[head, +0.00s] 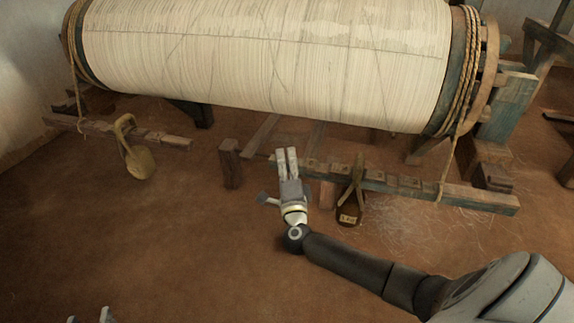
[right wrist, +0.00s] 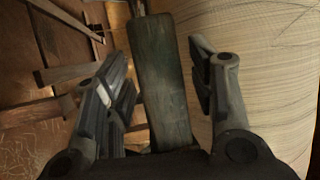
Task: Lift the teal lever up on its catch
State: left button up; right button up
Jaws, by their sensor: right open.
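The teal lever (head: 475,195) is a long, worn, notched bar low in front of the cloth roller's right end. In the right wrist view, a dull teal bar (right wrist: 161,85), which looks like its end, lies between my fingers with gaps on both sides. My right gripper (head: 287,152) is open at the lever's left end. A dark weight (head: 348,213) with a pale label hangs by a strap from the lever. A short wooden post (head: 230,163) stands just left of the lever's end; I cannot tell whether it carries the catch. My left gripper (head: 88,316) shows only two separated fingertips.
The large roller (head: 270,55) wound with pale threads spans the back. A rope (head: 448,160) runs down from it to the lever. The earthen floor (head: 170,245) in front is clear.

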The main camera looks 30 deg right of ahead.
grip_shut()
dwell(0.3)
notch_tip(320, 180, up, 3)
jog(key=shift+d+r+m+p, duration=0.15)
jog(key=shift+m+p, duration=0.25)
jog(key=shift+p, duration=0.8)
notch_tip(320, 180, up, 3)
jog(key=shift+s+r+m+h+p, duration=0.15)
jog(key=shift+m+h+p, duration=0.15)
jog(key=shift+p, duration=0.65)
pick_arm(q)
jog(key=s+a+f+g+y, duration=0.1)
jog(key=s+a+f+g, duration=0.1)
jog(key=s+f+g, duration=0.3)
jog(key=s+a+f+g+y, duration=0.1)
jog(key=s+a+f+g, duration=0.2)
jog(key=s, duration=0.7)
jog(key=shift+s+a+f+n+g+y, duration=0.15)
jog(key=shift+a+f+n+g+y, duration=0.2)
jog(key=shift+f+g, duration=0.6)
pick_arm(e)
jog(key=shift+f, duration=0.2)
